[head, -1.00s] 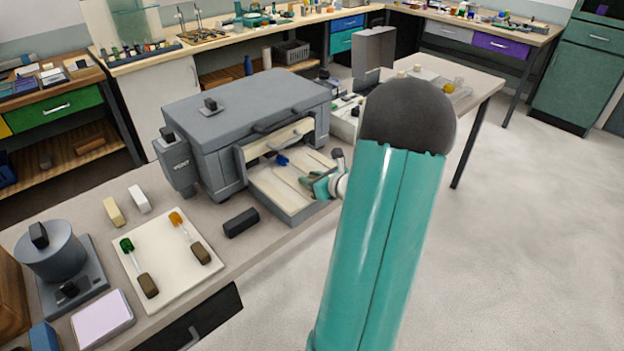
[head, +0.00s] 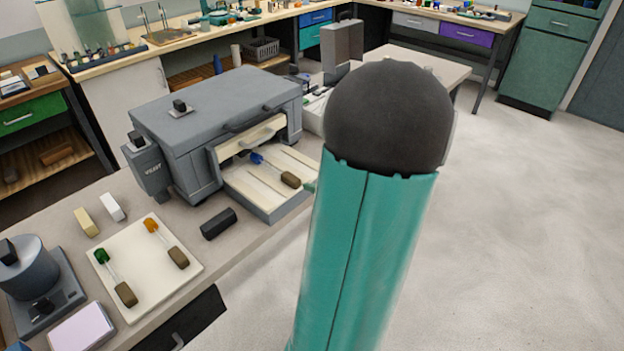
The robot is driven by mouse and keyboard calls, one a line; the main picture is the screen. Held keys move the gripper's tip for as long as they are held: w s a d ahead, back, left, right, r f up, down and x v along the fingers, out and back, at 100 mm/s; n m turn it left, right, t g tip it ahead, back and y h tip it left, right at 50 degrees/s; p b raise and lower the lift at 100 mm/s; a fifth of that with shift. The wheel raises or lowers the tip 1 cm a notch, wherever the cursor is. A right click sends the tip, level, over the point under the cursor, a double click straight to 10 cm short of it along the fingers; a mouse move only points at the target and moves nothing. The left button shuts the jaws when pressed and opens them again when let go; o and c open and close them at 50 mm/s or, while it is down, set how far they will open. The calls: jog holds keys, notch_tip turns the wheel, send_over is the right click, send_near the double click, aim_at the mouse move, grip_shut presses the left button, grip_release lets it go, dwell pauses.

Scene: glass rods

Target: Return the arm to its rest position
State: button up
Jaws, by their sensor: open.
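My teal arm (head: 362,250) with its dark round joint (head: 390,118) fills the middle of the head view. My gripper (head: 310,187) is almost wholly hidden behind the arm; only a small teal bit shows, just right of the kiln's tray, and it is open. A blue-tipped glass rod with a brown handle (head: 290,180) lies on the pulled-out tray (head: 262,192) of the grey kiln (head: 215,120). No finger is on the rod.
A pale board (head: 140,275) on the bench holds a green-tipped rod (head: 115,278) and an orange-tipped rod (head: 166,244). A black block (head: 218,223) lies before the kiln. A grey round device (head: 32,270) stands at the left. Open floor (head: 520,230) lies right.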

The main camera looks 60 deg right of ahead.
dwell(0.6)
jog(key=w+a+r+n+g+y, duration=0.25)
jog(key=a+n, duration=0.35)
jog(key=a, duration=0.3)
jog(key=w+a+r+n+g+y, duration=0.1)
jog(key=w+a+n+g+y, duration=0.1)
jog(key=w+a+n, duration=0.5)
jog(key=a+r+n+g+y, duration=0.25)
jog(key=a+n, duration=0.25)
jog(key=a, duration=0.6)
jog(key=s+a+r+n+h, duration=0.2)
jog(key=s+a+r+n, duration=0.1)
jog(key=a+n, duration=0.4)
jog(key=s+a+r+n+h, duration=0.2)
jog(key=a+n, duration=0.6)
jog(key=n, duration=0.5)
jog(key=shift+s+r+g, duration=0.4)
jog(key=shift+s+r, duration=0.2)
jog(key=shift+s, duration=0.2)
jog(key=c, duration=0.3)
jog(key=shift+d, duration=0.1)
